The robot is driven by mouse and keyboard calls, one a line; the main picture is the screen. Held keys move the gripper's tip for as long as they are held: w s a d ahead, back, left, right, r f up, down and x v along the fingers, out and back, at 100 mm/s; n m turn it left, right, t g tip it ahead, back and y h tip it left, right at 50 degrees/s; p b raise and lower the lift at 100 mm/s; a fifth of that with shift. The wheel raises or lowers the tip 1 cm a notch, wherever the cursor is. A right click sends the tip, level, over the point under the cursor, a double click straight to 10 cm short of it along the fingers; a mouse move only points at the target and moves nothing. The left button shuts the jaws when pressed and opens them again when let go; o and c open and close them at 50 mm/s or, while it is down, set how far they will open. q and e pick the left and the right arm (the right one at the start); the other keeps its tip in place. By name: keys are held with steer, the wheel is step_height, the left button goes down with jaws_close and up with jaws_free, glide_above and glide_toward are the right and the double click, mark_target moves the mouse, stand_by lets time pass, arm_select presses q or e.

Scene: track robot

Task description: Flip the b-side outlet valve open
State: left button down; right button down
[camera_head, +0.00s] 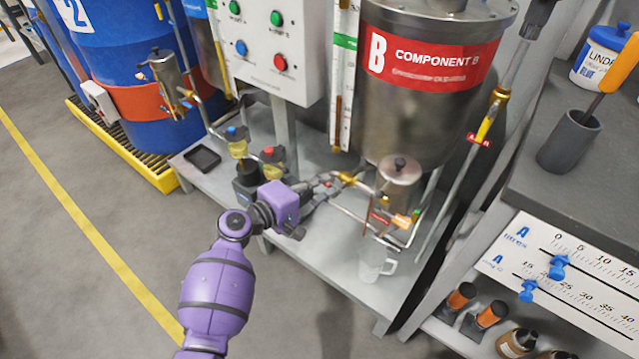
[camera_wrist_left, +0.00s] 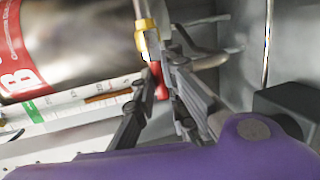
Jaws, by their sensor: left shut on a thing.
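The brass body of the b-side outlet valve (camera_head: 347,178) sits on the pipework below the steel COMPONENT B tank (camera_head: 430,60). My purple left arm reaches in from below, and its left gripper (camera_head: 329,185) is at this valve. In the left wrist view the brass valve body (camera_wrist_left: 146,38) is just beyond the fingers. The red handle (camera_wrist_left: 159,82) shows between the fingertips of the left gripper (camera_wrist_left: 163,92), which is shut on it. Most of the handle is hidden by the fingers, so its exact angle is hard to tell. My right gripper is out of view.
A small lidded metal pot (camera_head: 400,172) stands right of the valve, with a clear mug (camera_head: 376,262) below. Red and blue knobbed pumps (camera_head: 272,156) stand to the left. A control box (camera_head: 270,50) is behind. A grey bench (camera_head: 560,190) is at right; the floor at left is clear.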

arm_select(q)
steer(key=c, duration=1.8)
jaws_free()
steer(key=v, duration=1.2)
